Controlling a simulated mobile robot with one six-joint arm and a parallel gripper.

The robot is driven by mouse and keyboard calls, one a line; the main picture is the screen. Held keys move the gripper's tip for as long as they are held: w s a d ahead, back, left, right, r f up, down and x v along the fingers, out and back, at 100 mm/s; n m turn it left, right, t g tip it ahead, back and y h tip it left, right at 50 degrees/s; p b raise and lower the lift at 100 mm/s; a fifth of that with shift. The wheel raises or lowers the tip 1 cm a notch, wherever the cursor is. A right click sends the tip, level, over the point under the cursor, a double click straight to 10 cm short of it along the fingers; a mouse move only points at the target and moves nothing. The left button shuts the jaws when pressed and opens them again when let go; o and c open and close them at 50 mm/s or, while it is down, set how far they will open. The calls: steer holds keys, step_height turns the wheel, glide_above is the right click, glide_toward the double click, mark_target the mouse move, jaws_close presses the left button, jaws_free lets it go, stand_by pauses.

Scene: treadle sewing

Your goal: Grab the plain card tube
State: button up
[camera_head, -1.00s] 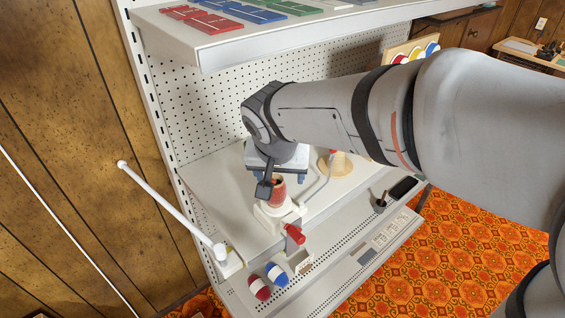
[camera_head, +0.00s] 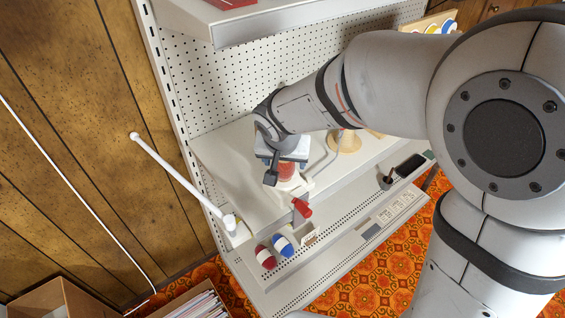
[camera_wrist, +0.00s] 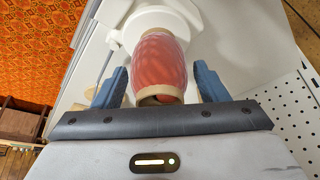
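A red-wound tube with a tan, card-like rim (camera_wrist: 160,60) stands on a white winder (camera_wrist: 150,18). No bare, unwound tube can be made out, so I cannot tell whether this is the plain card tube. My gripper (camera_wrist: 158,78) is open, with one blue finger on each side of the tube's near end and a gap showing at each side. In the head view my gripper (camera_head: 284,164) is over the red-wound tube (camera_head: 287,173), which it partly hides. The winder's white base (camera_head: 300,188) and red handle (camera_head: 302,208) show below.
A tan cone (camera_head: 346,142) stands right of the winder. A red-and-white ball (camera_head: 265,257) and a blue-and-white ball (camera_head: 283,245) lie at the front ledge. A white rod (camera_head: 178,175) slants at left. Pegboard (camera_head: 290,75) rises behind, with a shelf (camera_head: 290,22) above.

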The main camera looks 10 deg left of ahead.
steer(key=c, duration=1)
